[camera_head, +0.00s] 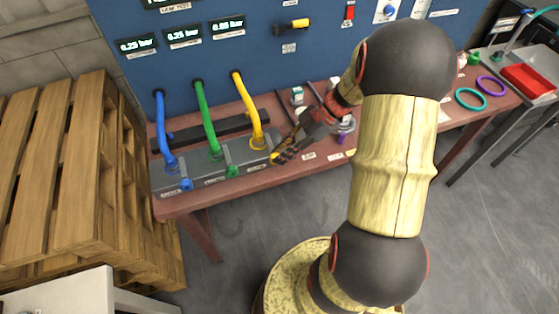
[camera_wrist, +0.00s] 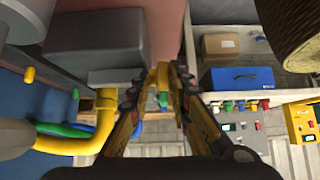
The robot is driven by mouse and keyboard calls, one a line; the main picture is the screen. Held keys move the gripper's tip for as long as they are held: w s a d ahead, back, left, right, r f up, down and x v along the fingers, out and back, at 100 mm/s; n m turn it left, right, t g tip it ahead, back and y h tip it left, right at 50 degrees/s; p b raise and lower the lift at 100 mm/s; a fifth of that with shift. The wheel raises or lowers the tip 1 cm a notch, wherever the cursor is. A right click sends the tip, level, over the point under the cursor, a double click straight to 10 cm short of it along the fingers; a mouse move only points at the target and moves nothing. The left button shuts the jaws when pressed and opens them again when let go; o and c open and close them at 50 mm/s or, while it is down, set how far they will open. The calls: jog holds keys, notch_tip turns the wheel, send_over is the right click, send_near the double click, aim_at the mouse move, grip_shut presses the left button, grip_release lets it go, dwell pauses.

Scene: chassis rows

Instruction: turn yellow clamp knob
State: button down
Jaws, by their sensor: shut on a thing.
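The yellow clamp knob (camera_head: 274,158) sits on the front of the grey clamp block (camera_head: 207,167), at its right end below the yellow hose (camera_head: 246,103). My gripper (camera_head: 279,157) is at this knob and hides most of it. In the wrist view my gripper (camera_wrist: 162,80) has its two fingers on either side of the yellow knob (camera_wrist: 162,74), shut on it. The green knob (camera_wrist: 163,100) shows just beyond it. The yellow hose (camera_wrist: 98,132) curves close beside the left finger. The knob's turn angle is too small to tell.
The blue knob (camera_head: 186,185) and green knob (camera_head: 233,171) sit left on the same block, below blue (camera_head: 163,130) and green (camera_head: 205,120) hoses. The blue panel (camera_head: 190,62) with pressure displays stands behind. Rings and a red tray (camera_head: 529,81) lie at right.

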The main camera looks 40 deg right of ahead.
jog(key=y+b, duration=0.1)
jog(key=f+t+y+b, duration=0.1)
jog(key=y+b, duration=0.2)
jog(key=shift+d+f+y, duration=0.15)
jog(key=shift+d+y, duration=0.2)
jog(key=shift+y, duration=0.05)
jog(key=shift+s+b, duration=0.1)
jog(key=shift+b, duration=0.2)
jog(key=c, duration=1.6)
grip_release()
jog(key=shift+c, duration=0.2)
jog(key=shift+r, duration=0.2)
notch_tip(320, 180, up, 10)
jog(key=shift+f, duration=0.15)
